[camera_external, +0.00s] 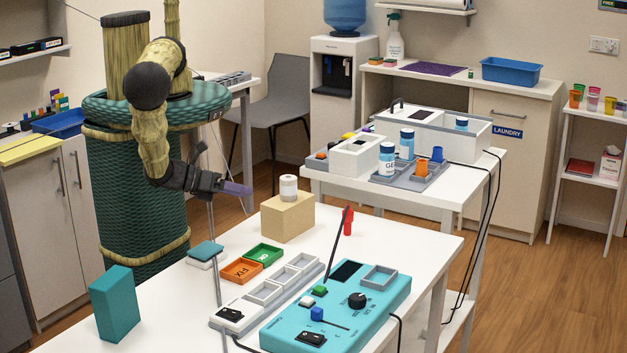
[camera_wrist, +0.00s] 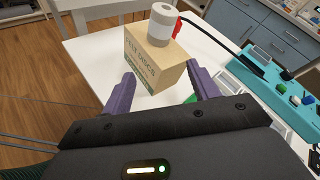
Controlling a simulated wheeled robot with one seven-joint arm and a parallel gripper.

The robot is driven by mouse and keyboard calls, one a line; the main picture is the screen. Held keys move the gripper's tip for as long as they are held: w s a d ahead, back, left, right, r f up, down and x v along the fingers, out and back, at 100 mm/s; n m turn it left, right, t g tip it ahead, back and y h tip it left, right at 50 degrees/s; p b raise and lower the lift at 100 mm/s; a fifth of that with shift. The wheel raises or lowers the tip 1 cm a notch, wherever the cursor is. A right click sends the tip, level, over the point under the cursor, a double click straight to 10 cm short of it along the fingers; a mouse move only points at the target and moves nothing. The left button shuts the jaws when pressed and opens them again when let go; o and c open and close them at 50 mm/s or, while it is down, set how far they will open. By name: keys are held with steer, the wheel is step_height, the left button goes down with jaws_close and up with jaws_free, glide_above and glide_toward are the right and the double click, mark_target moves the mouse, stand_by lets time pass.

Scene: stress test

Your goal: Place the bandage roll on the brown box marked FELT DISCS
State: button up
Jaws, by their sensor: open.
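The bandage roll (camera_external: 288,188) is a white cylinder standing upright on top of the brown box (camera_external: 287,219). In the wrist view the roll (camera_wrist: 162,25) rests near the far edge of the box top, and the box (camera_wrist: 155,64) shows the printed words FELT DISCS. My gripper (camera_external: 243,188) is open and empty, to the left of the roll and apart from it. In the wrist view the two purple fingers of my gripper (camera_wrist: 158,90) are spread wide, with the box beyond and between them.
A red object (camera_external: 348,221) stands right of the box. A second table (camera_external: 470,170) lies behind.

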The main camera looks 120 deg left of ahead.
steer(key=w+d+r+n+g+h, duration=0.65)
steer(key=w+r+n+h, duration=0.3)
steer(key=n, duration=0.55)
steer(key=s+a+r+n, duration=0.3)
steer(key=a+r, duration=0.2)
steer(key=r, duration=0.3)
steer(key=s+a+r+n+g, duration=0.1)
steer(key=s+a+r+n, duration=0.3)
steer(key=r, duration=0.4)
steer(key=shift+a, duration=0.55)
steer(key=shift+r, duration=0.1)
